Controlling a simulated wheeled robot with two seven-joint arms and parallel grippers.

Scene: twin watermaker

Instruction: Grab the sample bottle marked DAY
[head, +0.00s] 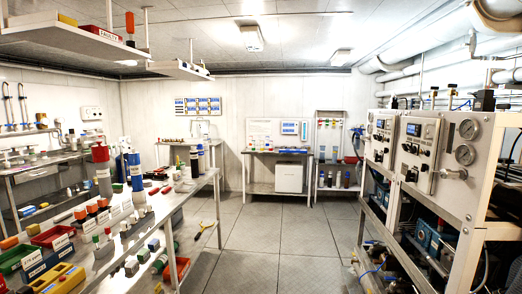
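I cannot pick out a bottle marked DAY; the labels are too small to read at this distance. Small capped containers with white labels (104,246) stand on the near left bench (190,200), among many other items. Darker bottles (337,180) stand on a low shelf of the rack at the back wall. Small coloured items (328,124) sit at the top of that rack. Neither of my grippers is in view.
A hanging shelf (80,42) carries a FAULTY sign. Machine panels (415,145) line the right. The grey floor (262,235) between them is clear. A back table (277,152) stands ahead.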

